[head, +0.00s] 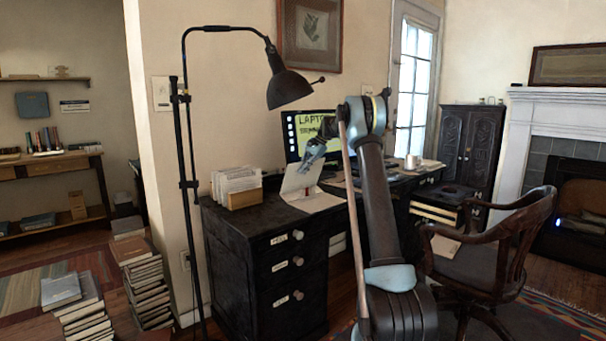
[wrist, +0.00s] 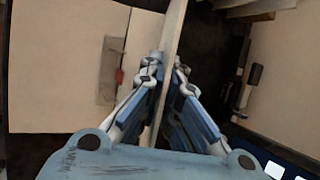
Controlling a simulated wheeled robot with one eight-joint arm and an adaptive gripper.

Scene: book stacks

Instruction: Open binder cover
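The binder (head: 312,201) lies open on the dark desk, with its pale cover (head: 300,177) standing raised and tilted. My gripper (head: 313,155) is at the upper edge of the cover. In the wrist view the cover (wrist: 174,38) is nearly edge-on, between the two fingertips of my gripper (wrist: 166,73). The fingers appear shut on it. To the left in that view are the binder's pale inside (wrist: 55,65) and a metal clip with a red mark (wrist: 117,72).
A file holder with papers (head: 238,186) stands left of the binder. A floor lamp (head: 288,88) hangs over the desk. A wooden chair (head: 490,245) and book stacks (head: 145,285) flank the desk.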

